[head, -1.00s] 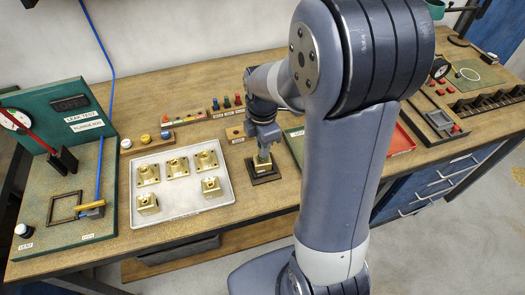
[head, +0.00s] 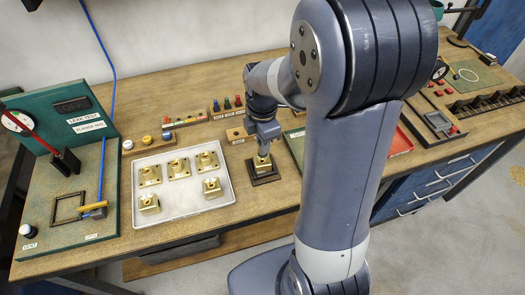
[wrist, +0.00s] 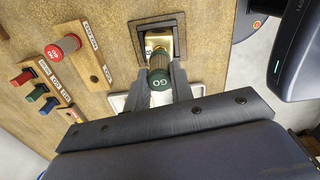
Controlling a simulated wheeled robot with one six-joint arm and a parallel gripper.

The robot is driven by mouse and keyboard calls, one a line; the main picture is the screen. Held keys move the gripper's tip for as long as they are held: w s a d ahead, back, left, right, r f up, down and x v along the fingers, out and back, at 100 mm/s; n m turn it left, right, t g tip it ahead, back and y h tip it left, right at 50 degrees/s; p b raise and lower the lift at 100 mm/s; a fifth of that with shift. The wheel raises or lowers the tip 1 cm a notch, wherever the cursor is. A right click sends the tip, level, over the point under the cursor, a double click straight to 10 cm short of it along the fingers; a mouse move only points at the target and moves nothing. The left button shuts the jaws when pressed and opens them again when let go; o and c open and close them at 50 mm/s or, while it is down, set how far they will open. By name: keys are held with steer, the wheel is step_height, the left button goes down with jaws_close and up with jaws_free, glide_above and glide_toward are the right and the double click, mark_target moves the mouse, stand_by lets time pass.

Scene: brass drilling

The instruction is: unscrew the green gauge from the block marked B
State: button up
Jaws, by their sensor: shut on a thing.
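My gripper (wrist: 160,76) is shut on the green gauge (wrist: 160,92), whose end reads GO. In the wrist view the gauge's narrower front part points at a brass block (wrist: 153,28). Whether its thread is still in the block cannot be told. The block sits in a dark square holder, also visible in the head view (head: 264,176). There my gripper (head: 264,152) is directly above the block (head: 262,164), and the gauge cannot be made out.
A red gauge (wrist: 62,47) stands in a wooden rack (wrist: 83,62) beside the holder. A white tray (head: 180,210) with several brass blocks lies to the left. A green leak-test stand (head: 68,205) is farther left. Bare tabletop lies in front of the holder.

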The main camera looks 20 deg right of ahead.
steer(key=shift+r+p, duration=1.05)
steer(key=shift+r, duration=0.45)
steer(key=shift+r, duration=0.15)
steer(key=shift+w, duration=0.15)
